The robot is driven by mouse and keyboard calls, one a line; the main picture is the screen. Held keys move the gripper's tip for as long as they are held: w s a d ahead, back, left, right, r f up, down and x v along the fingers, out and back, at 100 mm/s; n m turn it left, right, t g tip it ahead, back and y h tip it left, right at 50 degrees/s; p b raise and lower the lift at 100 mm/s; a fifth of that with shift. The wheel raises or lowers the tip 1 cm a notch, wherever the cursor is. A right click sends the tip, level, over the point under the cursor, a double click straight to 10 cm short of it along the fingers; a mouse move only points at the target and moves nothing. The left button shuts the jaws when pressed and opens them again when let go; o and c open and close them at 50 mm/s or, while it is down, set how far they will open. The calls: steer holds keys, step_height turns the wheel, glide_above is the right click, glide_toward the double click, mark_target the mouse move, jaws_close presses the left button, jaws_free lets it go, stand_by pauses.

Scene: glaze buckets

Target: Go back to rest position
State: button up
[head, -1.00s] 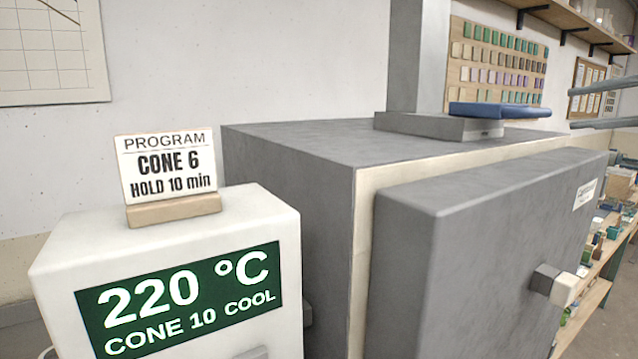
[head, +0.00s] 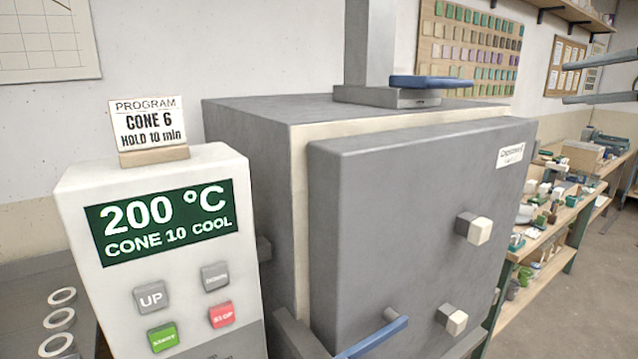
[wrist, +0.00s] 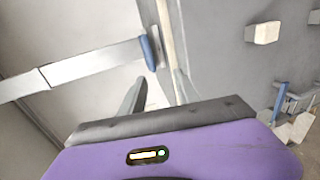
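My gripper (head: 573,82) shows at the right edge of the head view as two grey fingers with a clear gap between them. It is open and empty, with the wall boards behind it. In the wrist view its purple body fills the bottom, and two grey fingers stand apart above it. The grey kiln (head: 245,150) has a thick door (head: 400,200) that looks closed against its cream front. The white controller (head: 75,225) reads 200 °C, CONE 10 COOL. A program card (head: 148,122) reading CONE 6, HOLD 10 min stands on top.
A blue handle (head: 375,338) juts out low before the door. Two pale-tipped knobs stick out from the door. Another blue handle (head: 432,82) lies on the kiln top by the grey column (head: 370,45). Shelves (head: 545,240) with small pots stand at right, beside open floor (head: 590,285).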

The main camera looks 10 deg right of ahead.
steer(key=d+r+m+t+h, duration=0.3)
steer(key=d+r+m+t, duration=0.1)
steer(key=r+m, duration=0.2)
step_height(320, 180, down, 19)
steer(key=m+t+h, duration=0.3)
steer(key=m+h, duration=0.6)
steer(key=m, duration=0.7)
steer(key=s+a+f+m+g+h, duration=0.1)
steer(key=s+a+f+m, duration=0.1)
steer(key=a+f, duration=0.35)
steer(key=s+a+f+m+h, duration=0.2)
steer(key=f+m, duration=0.1)
steer(key=f, duration=0.5)
steer(key=s+a+f+g+y, duration=0.1)
steer(key=s+a+f+y, duration=0.1)
steer(key=s+a+f, duration=1.3)
steer(key=s+a+f+n+g+y, duration=0.2)
steer(key=s+a+f+y, duration=0.1)
steer(key=s+a, duration=0.4)
steer(key=s+a+f+n+g+y, duration=0.2)
steer(key=s+a+f, duration=0.4)
steer(key=s, duration=0.7)
steer(key=a+n+y, duration=0.1)
steer(key=y, duration=0.1)
steer(key=shift+g+y, duration=0.3)
steer(key=shift+g, duration=0.1)
